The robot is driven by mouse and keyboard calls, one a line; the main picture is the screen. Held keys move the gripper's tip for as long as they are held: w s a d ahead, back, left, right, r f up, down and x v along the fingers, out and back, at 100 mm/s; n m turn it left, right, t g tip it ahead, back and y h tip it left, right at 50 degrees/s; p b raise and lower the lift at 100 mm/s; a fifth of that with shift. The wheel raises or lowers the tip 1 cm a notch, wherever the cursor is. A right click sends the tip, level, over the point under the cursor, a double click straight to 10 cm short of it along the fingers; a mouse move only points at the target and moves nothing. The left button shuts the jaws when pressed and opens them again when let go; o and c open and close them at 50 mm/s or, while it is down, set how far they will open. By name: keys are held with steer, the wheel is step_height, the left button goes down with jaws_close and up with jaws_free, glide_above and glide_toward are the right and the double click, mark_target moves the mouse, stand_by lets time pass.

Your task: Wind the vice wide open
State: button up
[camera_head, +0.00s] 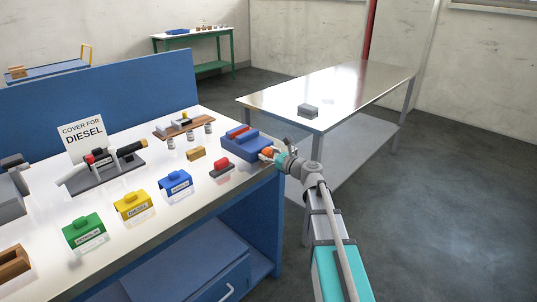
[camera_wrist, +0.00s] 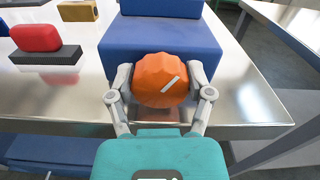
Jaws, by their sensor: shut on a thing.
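The blue vice (camera_head: 246,143) stands at the right end of the white-topped bench, near its front edge. Its blue body (camera_wrist: 155,42) fills the upper middle of the wrist view. An orange faceted knob (camera_wrist: 160,80) with a pale line mark sits on its near side; the line slants up to the right. My gripper (camera_wrist: 162,88) is shut on the orange knob, one finger at each side. In the head view my gripper (camera_head: 268,153) reaches the knob from the right. The gap between the vice jaws is not clear in either view.
Green (camera_head: 84,231), yellow (camera_head: 133,205) and blue (camera_head: 175,184) covers stand along the bench front. A red block on a dark base (camera_head: 222,168) is left of the vice. A sign reads "COVER FOR DIESEL" (camera_head: 83,138). A steel table (camera_head: 350,92) with a grey block stands behind right.

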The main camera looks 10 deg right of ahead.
steer(key=shift+n, duration=2.3)
steer(key=o, duration=1.1)
steer(key=shift+a, duration=0.1)
steer(key=shift+o, duration=0.2)
steer(key=shift+s, duration=0.1)
steer(key=v, duration=1.2)
